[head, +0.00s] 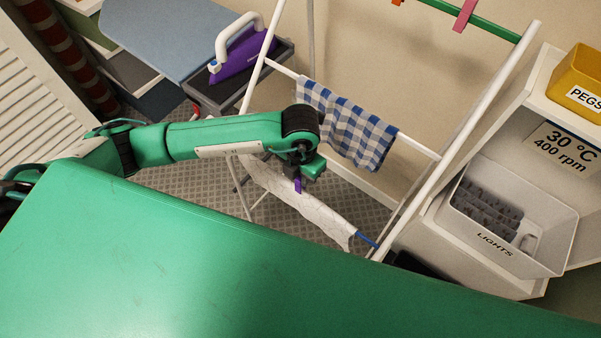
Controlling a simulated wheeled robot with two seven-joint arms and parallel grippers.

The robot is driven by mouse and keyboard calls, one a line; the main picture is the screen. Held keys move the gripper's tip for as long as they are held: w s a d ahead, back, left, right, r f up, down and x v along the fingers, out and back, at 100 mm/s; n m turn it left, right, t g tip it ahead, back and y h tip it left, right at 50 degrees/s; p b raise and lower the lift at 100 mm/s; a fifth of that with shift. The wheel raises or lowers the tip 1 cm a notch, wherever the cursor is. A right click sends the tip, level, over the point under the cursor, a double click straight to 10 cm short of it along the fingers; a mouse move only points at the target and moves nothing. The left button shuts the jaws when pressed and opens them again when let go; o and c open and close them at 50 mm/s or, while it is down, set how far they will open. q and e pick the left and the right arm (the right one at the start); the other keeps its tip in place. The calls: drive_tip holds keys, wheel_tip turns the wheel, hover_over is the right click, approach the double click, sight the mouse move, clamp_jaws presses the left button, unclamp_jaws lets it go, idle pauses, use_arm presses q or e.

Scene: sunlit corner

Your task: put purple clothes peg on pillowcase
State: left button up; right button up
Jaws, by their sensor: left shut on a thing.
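My left gripper (300,178) is shut on the purple clothes peg (298,187), which hangs below the fingers. A white cloth (310,206), which looks like the pillowcase, hangs over a low rail of the drying rack. The peg appears in front of or above the upper edge of this cloth; I cannot tell whether they touch. Part of the cloth is hidden behind the gripper and arm. My right gripper is not in view.
A blue-checked cloth (347,124) hangs on a higher rail of the white rack (512,75). A purple iron (238,60) stands by the ironing board (160,32). At right are a yellow pegs box (577,88) and a white lights bin (520,255).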

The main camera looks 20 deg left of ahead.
use_arm(q)
drive_tip(key=shift+f+b, duration=0.35)
drive_tip(key=shift+f, duration=0.15)
drive_tip(key=shift+f+b, duration=0.45)
drive_tip(key=shift+f, duration=0.05)
drive_tip(key=shift+f+b, duration=0.45)
drive_tip(key=shift+f, duration=0.1)
drive_tip(key=shift+f+b, duration=0.4)
drive_tip(key=shift+f+b, duration=0.45)
drive_tip(key=shift+f, duration=0.1)
drive_tip(key=o, duration=0.8)
drive_tip(key=shift+r, duration=0.1)
